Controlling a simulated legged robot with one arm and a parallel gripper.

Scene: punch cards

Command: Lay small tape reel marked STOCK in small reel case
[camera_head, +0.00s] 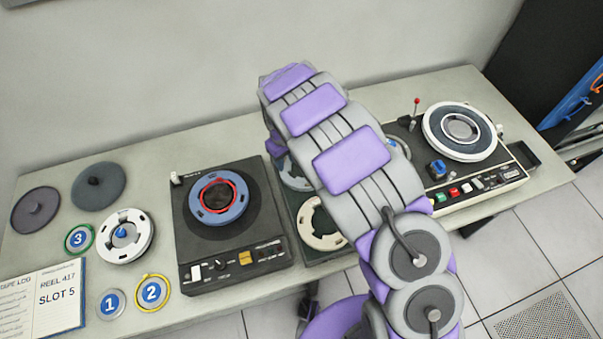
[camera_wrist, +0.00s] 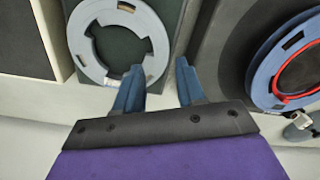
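No STOCK label is readable in either view, so I cannot tell which reel carries it. A pale ring-shaped reel (camera_head: 321,226) lies on a dark green square base (camera_head: 303,200), partly hidden by my arm; I cannot tell whether this base is the small reel case. The ring also shows in the wrist view (camera_wrist: 77,42). My gripper (camera_wrist: 160,75) is open with nothing between its fingers. Its left finger is close to the ring's edge in that view; contact cannot be told. In the head view my arm hides the gripper.
A dark tape deck (camera_head: 188,240) holds a blue reel with a red ring (camera_head: 219,196). At left are a white reel (camera_head: 140,236), dark discs (camera_head: 99,186), numbered discs (camera_head: 152,291) and an open log (camera_head: 40,300). Another deck (camera_head: 515,172) stands at right.

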